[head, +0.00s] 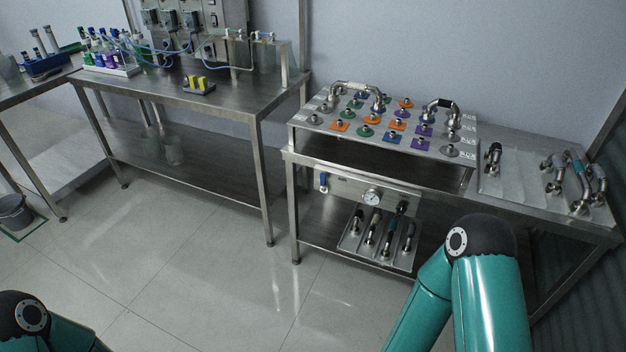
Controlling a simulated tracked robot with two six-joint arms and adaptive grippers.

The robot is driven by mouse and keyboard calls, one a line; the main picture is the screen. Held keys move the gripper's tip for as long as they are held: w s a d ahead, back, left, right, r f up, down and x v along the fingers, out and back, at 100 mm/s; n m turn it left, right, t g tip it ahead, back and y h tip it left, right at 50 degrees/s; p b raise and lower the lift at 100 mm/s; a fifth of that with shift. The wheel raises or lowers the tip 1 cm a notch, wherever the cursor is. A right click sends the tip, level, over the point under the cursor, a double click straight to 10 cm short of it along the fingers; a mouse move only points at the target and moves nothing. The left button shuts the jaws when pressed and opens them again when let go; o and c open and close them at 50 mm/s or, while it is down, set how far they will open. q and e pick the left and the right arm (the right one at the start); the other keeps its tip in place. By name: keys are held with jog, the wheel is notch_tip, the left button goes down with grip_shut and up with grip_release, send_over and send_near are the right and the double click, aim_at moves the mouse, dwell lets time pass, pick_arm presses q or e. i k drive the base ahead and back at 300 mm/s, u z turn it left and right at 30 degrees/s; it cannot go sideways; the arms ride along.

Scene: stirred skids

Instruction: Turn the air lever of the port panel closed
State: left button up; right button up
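A tray of pipe pieces (352,240) stands on the lower shelf below the gauge. More bent pipes (580,186) lie at the bench's right end. A second bench (235,98) with bottles and tubing stands left. The floor (200,250) between is clear.

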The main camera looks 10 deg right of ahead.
aim_at(323, 189)
jog(key=i, duration=0.85)
jog(key=z, duration=0.05)
